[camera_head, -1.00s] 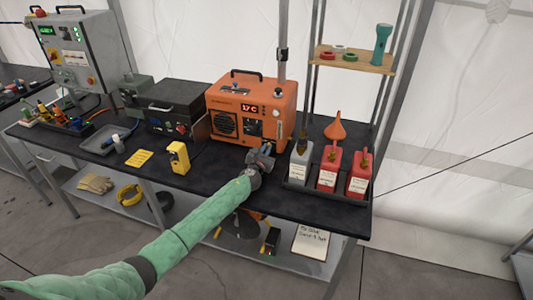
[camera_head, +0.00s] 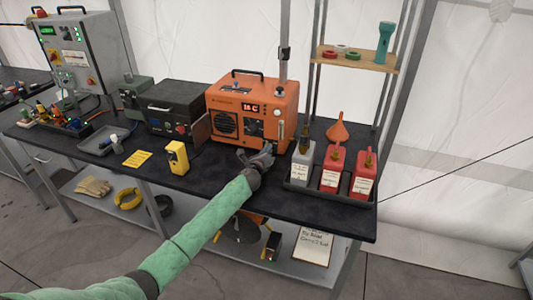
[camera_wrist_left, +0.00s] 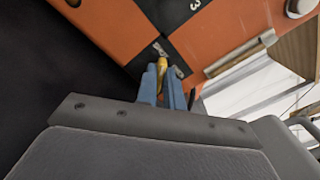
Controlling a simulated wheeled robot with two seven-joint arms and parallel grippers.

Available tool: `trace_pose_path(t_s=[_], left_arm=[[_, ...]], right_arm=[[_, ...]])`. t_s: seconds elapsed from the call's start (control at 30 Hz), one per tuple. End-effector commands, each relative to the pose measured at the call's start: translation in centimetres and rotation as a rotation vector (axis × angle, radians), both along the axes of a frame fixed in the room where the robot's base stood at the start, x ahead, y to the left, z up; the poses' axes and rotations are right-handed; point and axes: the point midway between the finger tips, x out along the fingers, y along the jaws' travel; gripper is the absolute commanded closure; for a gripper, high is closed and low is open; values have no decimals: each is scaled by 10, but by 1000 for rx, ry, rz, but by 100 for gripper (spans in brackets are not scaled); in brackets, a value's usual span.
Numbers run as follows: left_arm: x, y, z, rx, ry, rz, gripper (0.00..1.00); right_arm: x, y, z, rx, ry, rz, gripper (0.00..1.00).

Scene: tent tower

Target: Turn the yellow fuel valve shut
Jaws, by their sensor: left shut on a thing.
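The orange heater (camera_head: 248,91) stands on the black bench top (camera_head: 225,180), and its display reads about 16 C. The yellow fuel valve (camera_wrist_left: 162,73) shows in the left wrist view at the lower part of the heater's front, beside a small metal fitting (camera_wrist_left: 159,50). My left gripper (camera_head: 268,151) is low in front of the heater. In the left wrist view its blue fingers (camera_wrist_left: 167,84) are shut on the yellow valve, one on each side. In the head view the valve is hidden by the gripper. My right gripper is not in view.
A tray (camera_head: 291,184) with a grey can (camera_head: 300,166) and two red cans (camera_head: 331,170) stands close to the right of my gripper. The bench front between is clear.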

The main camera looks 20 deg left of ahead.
Motion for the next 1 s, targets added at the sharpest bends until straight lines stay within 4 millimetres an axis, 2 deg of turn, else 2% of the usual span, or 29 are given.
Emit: trace_pose_path(t_s=[0.33, 0.87, 0.9, 1.0], left_arm=[[0, 0, -2, -131, 6, 0, 100], [0, 1, -2, -153, 7, 1, 100], [0, 1, -2, -153, 7, 1, 85], [0, 1, -2, -152, 7, 0, 69]], right_arm=[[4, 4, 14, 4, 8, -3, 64], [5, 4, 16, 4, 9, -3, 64], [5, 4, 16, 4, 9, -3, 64], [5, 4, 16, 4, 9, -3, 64]])
